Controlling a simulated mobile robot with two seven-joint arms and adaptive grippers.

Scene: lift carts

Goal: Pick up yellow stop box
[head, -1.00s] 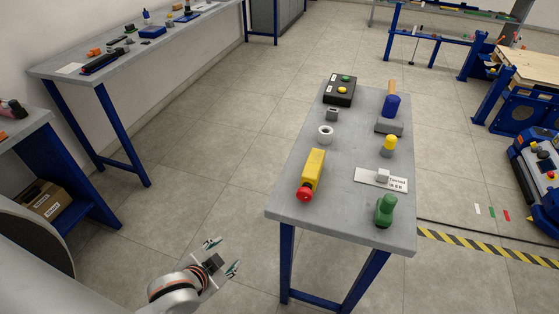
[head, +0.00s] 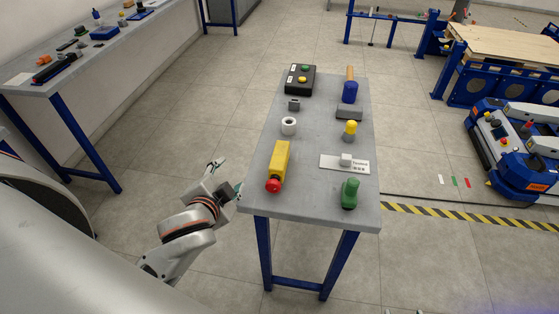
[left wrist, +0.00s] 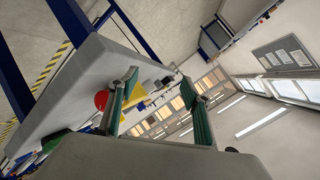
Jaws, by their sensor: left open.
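The yellow stop box (head: 280,158) lies on the grey table (head: 310,198) near its left edge, with its red button (head: 273,186) facing the near end. My left gripper (head: 229,176) is open and empty, just off the table's left edge, to the left of the box and apart from it. In the left wrist view, the yellow box (left wrist: 134,97) and its red button (left wrist: 101,100) show partly behind one finger of my left gripper (left wrist: 162,100). My right gripper is not in view.
Near the box on the table stand a white ring (head: 289,125), a yellow-topped knob (head: 350,130), a green object (head: 350,194) and a label plate (head: 345,164). A black button box (head: 300,79) and a blue cylinder (head: 350,92) are at the far end.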

